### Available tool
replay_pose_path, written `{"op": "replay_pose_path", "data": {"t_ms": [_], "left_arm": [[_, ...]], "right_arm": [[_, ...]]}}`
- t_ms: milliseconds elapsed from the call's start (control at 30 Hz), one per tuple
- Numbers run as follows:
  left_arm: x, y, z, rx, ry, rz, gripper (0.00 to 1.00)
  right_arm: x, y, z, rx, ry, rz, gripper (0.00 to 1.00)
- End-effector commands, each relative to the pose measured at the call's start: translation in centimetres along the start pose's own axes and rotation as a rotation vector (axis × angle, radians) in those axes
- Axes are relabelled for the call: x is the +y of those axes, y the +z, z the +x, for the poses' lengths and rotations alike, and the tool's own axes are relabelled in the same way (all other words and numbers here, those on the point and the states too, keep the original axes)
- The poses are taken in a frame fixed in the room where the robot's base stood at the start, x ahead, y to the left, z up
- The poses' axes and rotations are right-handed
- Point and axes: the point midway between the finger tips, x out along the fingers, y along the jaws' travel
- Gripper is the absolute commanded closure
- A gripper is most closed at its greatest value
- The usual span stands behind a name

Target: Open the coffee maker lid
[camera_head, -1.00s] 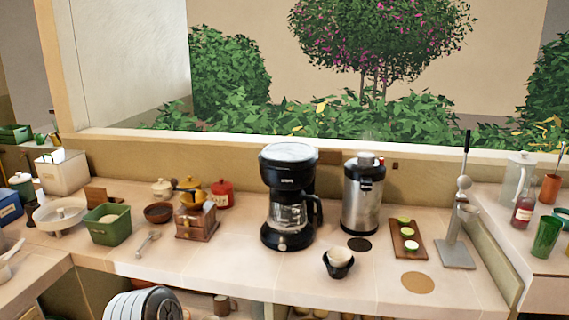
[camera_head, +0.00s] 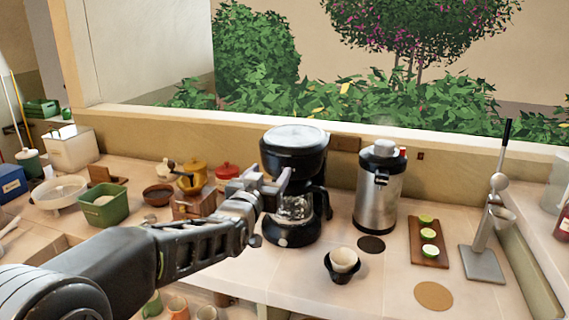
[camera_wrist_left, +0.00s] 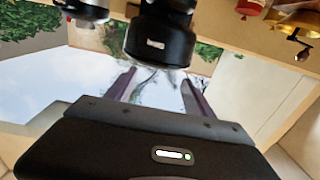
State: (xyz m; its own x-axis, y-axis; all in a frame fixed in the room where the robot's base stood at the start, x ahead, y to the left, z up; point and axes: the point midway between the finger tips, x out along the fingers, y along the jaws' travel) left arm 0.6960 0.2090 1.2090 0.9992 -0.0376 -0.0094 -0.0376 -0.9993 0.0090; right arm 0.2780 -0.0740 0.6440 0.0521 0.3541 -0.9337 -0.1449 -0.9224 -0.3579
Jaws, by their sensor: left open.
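The black coffee maker (camera_head: 296,160) stands upright on the counter. Its round grey-topped lid (camera_head: 295,136) lies flat and shut on top, and its glass carafe is partly hidden by my gripper. My left gripper (camera_head: 268,178) is open and empty in front of the coffee maker, below the lid's height. My right gripper is out of view.
A steel dispenser (camera_head: 378,190) stands close to the right of the coffee maker. A cup (camera_head: 343,261) is in front. A wooden grinder, pots and a green bin (camera_head: 105,207) are to the left. A board with lime slices (camera_head: 428,250) and a press are farther right.

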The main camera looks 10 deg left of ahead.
Motion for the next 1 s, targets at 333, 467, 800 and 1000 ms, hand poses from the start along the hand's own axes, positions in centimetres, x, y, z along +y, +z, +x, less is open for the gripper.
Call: {"op": "replay_pose_path", "data": {"t_ms": [333,467,800,1000], "left_arm": [[0.3,-0.2,0.1,0.009,0.005,0.009,0.38],[0.2,-0.3,0.7,0.010,0.003,0.011,0.38],[0.2,-0.3,5.1,0.007,0.003,0.014,0.38],[0.3,-0.4,7.3,0.008,0.004,0.011,0.38]], "right_arm": [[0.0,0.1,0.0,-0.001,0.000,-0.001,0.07],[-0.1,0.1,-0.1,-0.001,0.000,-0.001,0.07],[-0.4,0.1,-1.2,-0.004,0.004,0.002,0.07],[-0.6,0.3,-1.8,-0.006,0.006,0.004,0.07]]}}
